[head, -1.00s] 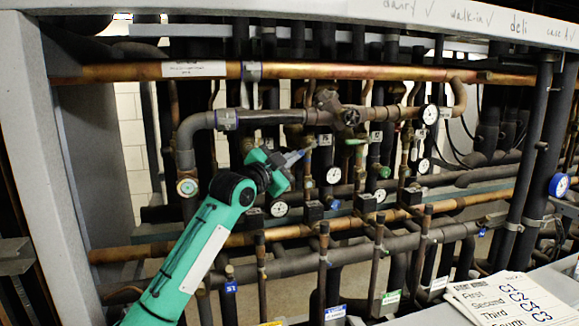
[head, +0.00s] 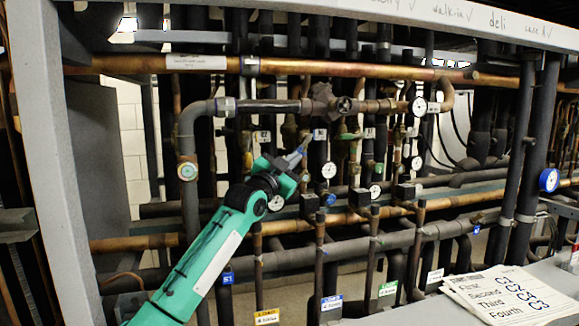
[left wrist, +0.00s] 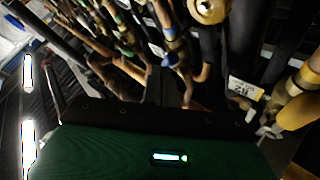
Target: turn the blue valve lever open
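My left gripper (head: 299,153) reaches in from the left in the head view. Its small grey fingers point up and right among the upright pipes, just left of a white gauge (head: 328,170). A blue valve lever does not show clearly. A bluish tint shows at the fingertips, but I cannot tell whether it is the lever or the fingers. Whether the fingers touch anything, or are open or shut, is too small to tell. The left wrist view shows the dark green gripper body (left wrist: 150,150), with pipes and fittings beyond it. My right gripper is not in view.
A copper pipe (head: 330,70) and a grey pipe with a valve body (head: 340,106) run above the gripper. Lower horizontal pipes (head: 300,226) cross beneath. Papers (head: 505,298) lie on the ledge at the lower right. A yellow part (left wrist: 299,112) is close in the left wrist view.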

